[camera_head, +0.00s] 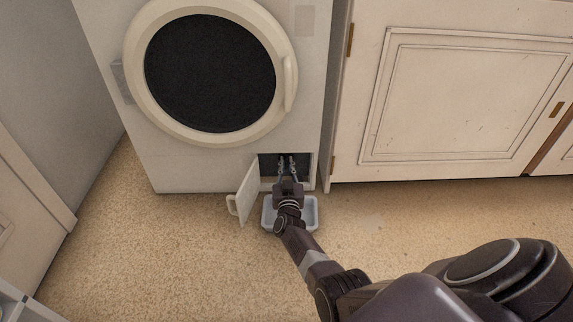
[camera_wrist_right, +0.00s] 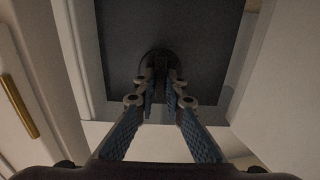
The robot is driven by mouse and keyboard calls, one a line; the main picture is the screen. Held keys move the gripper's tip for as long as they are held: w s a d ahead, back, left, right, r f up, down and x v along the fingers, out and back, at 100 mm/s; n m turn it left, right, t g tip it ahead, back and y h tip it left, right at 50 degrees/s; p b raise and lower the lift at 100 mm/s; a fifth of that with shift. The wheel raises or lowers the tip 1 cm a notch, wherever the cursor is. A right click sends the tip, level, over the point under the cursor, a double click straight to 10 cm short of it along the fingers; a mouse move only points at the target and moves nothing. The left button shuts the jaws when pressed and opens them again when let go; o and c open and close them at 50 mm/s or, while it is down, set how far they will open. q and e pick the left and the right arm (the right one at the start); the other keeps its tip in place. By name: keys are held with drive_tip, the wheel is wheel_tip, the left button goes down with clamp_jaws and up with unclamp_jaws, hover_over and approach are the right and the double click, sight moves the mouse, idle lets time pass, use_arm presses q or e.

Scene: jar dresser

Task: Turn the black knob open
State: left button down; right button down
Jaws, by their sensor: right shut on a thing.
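The black knob (camera_wrist_right: 158,62) sits on the dark back of a small recess low on the washing machine (camera_head: 225,165). My right gripper (camera_wrist_right: 161,85) reaches into the recess, and its two fingers are closed around the knob's grip in the right wrist view. In the head view my right gripper (camera_head: 287,162) is inside the open hatch, and the knob is too dark to make out there. The small hatch door (camera_head: 248,190) stands swung open to the left, with a handle on it. My left gripper is not in view.
A shallow pale tray (camera_head: 309,212) lies on the floor below the hatch, under my right arm. The round washer door (camera_head: 135,65) is shut. Cabinets (camera_head: 475,90) stand to the right. Floor (camera_head: 150,250) to the left is clear.

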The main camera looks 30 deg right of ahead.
drive_tip(key=shift+n, duration=0.3)
drive_tip(key=n+p, duration=0.1)
drive_tip(key=n, duration=0.1)
drive_tip(key=shift+a+n, duration=0.1)
drive_tip(key=shift+n, duration=0.3)
drive_tip(key=n, duration=1.3)
drive_tip(key=shift+w+a+f+p, duration=0.15)
drive_tip(key=shift+a+f+p, duration=0.05)
drive_tip(key=shift+f+p, duration=0.1)
drive_tip(key=shift+n, duration=0.3)
drive_tip(key=c, duration=2)
unclamp_jaws()
